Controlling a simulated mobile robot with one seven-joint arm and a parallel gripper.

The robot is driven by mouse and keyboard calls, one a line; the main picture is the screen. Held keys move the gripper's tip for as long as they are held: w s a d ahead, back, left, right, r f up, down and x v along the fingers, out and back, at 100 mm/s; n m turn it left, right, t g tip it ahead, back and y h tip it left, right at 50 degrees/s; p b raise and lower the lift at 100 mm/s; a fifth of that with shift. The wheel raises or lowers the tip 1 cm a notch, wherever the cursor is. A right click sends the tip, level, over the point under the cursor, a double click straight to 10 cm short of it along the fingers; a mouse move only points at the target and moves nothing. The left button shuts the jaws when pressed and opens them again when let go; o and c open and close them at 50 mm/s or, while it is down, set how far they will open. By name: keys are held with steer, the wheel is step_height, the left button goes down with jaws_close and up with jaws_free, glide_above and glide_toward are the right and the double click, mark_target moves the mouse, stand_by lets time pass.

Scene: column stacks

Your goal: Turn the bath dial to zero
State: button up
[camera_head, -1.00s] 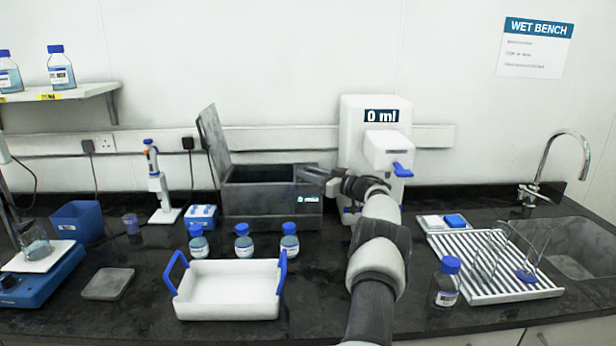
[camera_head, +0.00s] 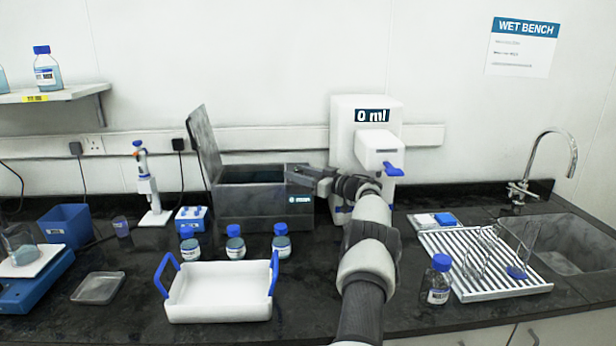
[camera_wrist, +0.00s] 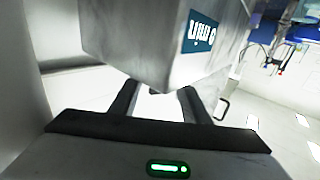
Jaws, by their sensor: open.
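The bath is a dark grey box (camera_head: 250,205) at the back of the bench, with its lid (camera_head: 203,140) raised. A small lit display (camera_head: 299,199) is on the right of its front. My gripper (camera_head: 298,173) is at the bath's upper right front corner. In the wrist view, the open fingers (camera_wrist: 158,98) are apart, with a grey body (camera_wrist: 140,45) with a blue display (camera_wrist: 200,34) close beyond them. No dial can be made out; the gripper may hide it. I cannot tell whether the fingers touch anything.
A white dispenser reading 0 ml (camera_head: 366,150) stands just right of the bath, close to my arm. Several blue-capped bottles (camera_head: 235,243) and a white tray (camera_head: 220,305) are in front. A drying rack (camera_head: 485,265) and sink (camera_head: 560,250) are at right.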

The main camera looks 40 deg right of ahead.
steer(key=s+d, duration=0.3)
steer(key=s, duration=1.4)
